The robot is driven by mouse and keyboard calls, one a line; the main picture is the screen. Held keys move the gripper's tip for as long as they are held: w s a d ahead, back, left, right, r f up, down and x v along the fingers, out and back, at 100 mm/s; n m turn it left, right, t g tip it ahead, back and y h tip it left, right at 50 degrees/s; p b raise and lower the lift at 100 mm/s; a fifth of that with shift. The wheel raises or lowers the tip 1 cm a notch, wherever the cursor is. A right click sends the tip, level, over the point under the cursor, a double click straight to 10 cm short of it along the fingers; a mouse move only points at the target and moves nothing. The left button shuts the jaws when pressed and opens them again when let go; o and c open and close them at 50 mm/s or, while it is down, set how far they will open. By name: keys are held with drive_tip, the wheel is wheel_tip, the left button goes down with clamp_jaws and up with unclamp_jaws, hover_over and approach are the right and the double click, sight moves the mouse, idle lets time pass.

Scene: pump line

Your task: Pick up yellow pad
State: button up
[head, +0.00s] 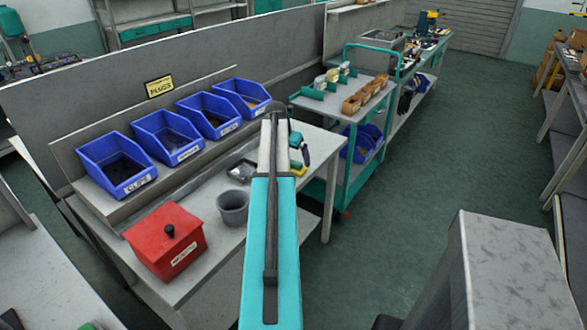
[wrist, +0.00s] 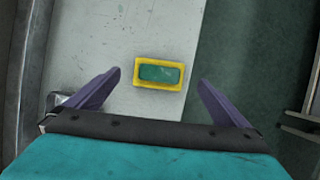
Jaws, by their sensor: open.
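The yellow pad (wrist: 159,87), a small rectangle with a yellow border and a green middle, lies on the pale bench top in the wrist view. In the head view a yellow sliver of it (head: 299,171) shows just right of my arm, the rest hidden. My gripper (wrist: 160,79) is open and empty. Its two dark purple fingers stand apart on the left and right of the pad in the wrist view, with clear gaps on both sides. I cannot tell how high the fingertips are above the bench. In the head view my arm covers most of the gripper.
A grey cup (head: 233,208) and a red box (head: 166,242) stand on the bench left of my arm. A dark tray (head: 243,169) lies behind the cup. Several blue bins line the raised shelf. A teal cart (head: 350,150) stands beyond the bench's right end.

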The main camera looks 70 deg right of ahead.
sight(293, 162)
drive_tip(key=shift+d+f, duration=0.1)
drive_tip(key=shift+f, duration=0.1)
idle(0.3)
drive_tip(key=shift+p+x, duration=0.75)
drive_tip(key=shift+x, duration=1.7)
drive_tip(key=c, duration=1.2)
drive_tip(key=shift+o, duration=0.2)
drive_tip(key=shift+r+b, duration=0.6)
drive_tip(key=shift+r, duration=1.15)
drive_tip(key=s+a+r+b, duration=0.1)
drive_tip(key=s+a+b, duration=0.2)
drive_tip(key=a, duration=1.2)
drive_tip(key=shift+s+r, duration=0.2)
drive_tip(key=shift+s, duration=1.05)
